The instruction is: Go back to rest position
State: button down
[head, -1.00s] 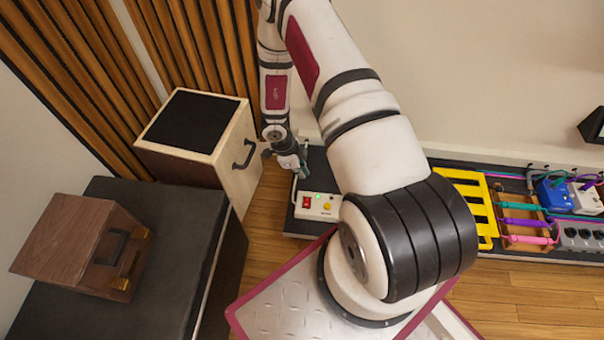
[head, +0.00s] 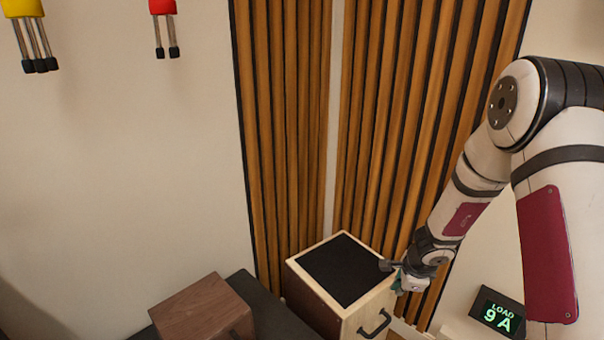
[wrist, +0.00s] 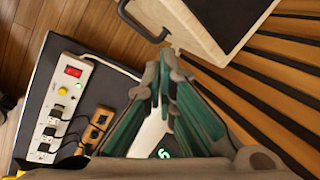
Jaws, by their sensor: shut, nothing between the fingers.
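My gripper (head: 398,284) hangs at the end of my arm on the right of the head view, beside the light wooden cabinet with a black top. In the wrist view my gripper (wrist: 166,75) has its green-sided fingers drawn together at the tips, with nothing between them. The fingertips appear close to the cabinet's dark handle (wrist: 140,25), but I cannot tell whether they touch it. My arm is bent and raised, with its upper links at the right edge of the head view.
The cabinet (head: 345,268) stands in the corner before wooden slats. A brown wooden box (head: 200,308) sits on a dark surface at lower left. A white power strip (wrist: 55,108) shows in the wrist view. Yellow and red things hang at upper left.

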jog(key=s+a+r+n+y, duration=0.2)
jog(key=a+r+n, duration=0.25)
jog(key=r, duration=0.55)
jog(key=s+a+r+n+y, duration=0.2)
jog(key=a+r+n, duration=0.3)
jog(key=r, duration=0.5)
jog(key=s+a+r+n+g, duration=0.1)
jog(key=s+a+r+n, duration=0.2)
jog(key=s, duration=0.4)
jog(key=s+a+r+n, duration=0.2)
jog(key=s+r, duration=0.4)
jog(key=s+d+r+n+g+h, duration=0.1)
jog(key=s+d+n+h, duration=0.15)
jog(key=s, duration=0.95)
jog(key=s+d+r+n+g+h, duration=0.2)
jog(key=s+d+n, duration=0.15)
jog(key=s, duration=0.85)
notch_tip(320, 180, up, 27)
jog(key=d+t+p, duration=0.1)
jog(key=t+p, duration=0.3)
jog(key=p, duration=2.1)
jog(key=shift+s+p, duration=0.15)
jog(key=shift+p, duration=0.2)
